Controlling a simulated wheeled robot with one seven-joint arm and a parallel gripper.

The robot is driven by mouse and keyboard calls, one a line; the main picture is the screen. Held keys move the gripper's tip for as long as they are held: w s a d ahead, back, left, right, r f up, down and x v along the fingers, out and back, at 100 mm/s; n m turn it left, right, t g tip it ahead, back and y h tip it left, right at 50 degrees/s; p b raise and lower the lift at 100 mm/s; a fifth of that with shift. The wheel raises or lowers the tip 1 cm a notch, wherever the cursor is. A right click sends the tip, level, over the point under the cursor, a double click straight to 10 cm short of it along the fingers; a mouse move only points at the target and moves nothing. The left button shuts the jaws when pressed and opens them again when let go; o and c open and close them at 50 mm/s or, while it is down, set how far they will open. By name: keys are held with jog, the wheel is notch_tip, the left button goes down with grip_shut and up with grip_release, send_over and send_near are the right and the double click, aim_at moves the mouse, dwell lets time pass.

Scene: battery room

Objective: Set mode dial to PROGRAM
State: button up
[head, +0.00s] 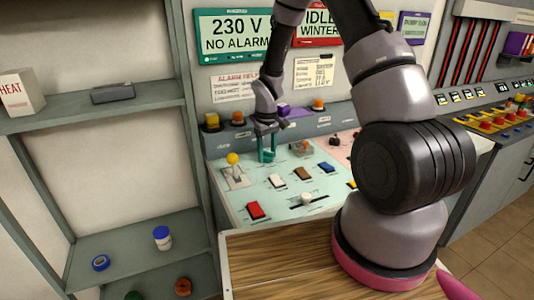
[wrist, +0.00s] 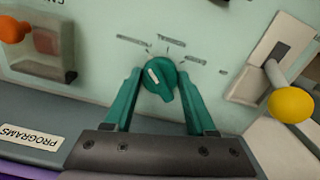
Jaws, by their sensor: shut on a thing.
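The mode dial (wrist: 161,76) is a round teal knob with a pointed tip and a white mark, on the pale green panel. In the wrist view its white mark points up and left, and its tip points down. Small labels around it are too blurred to read surely. My gripper (wrist: 158,90) has its two teal fingers on either side of the dial and is shut on it. In the head view my gripper (head: 268,152) reaches down to the back of the panel (head: 272,213), where it hides the dial.
A yellow-knobbed lever (head: 233,160) stands left of my gripper. A red switch (head: 256,211), white and brown switches and a slider (head: 307,200) lie nearer. A "PROGRAMS" label (wrist: 28,136) is on the raised back strip. Grey shelves (head: 137,245) stand left.

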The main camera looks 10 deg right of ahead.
jog(key=o, duration=1.4)
jog(key=shift+c, duration=0.2)
notch_tip(320, 180, up, 11)
jog(key=shift+f, duration=0.1)
notch_tip(320, 180, up, 19)
jog(key=m+t, duration=0.3)
jog(key=m, duration=0.1)
send_over(267, 152)
jog(key=s+d, duration=0.4)
jog(key=s, duration=0.4)
jog(key=s+d+r+m+t+y, duration=0.1)
jog(key=s+r, duration=0.3)
jog(key=s, duration=0.4)
jog(key=s+d+r+m+t+y, duration=0.1)
jog(key=s+r+m+t, duration=0.2)
jog(key=s+r, duration=0.2)
jog(key=s, duration=0.3)
jog(key=shift+r+m, duration=0.25)
jog(key=shift+m, duration=0.15)
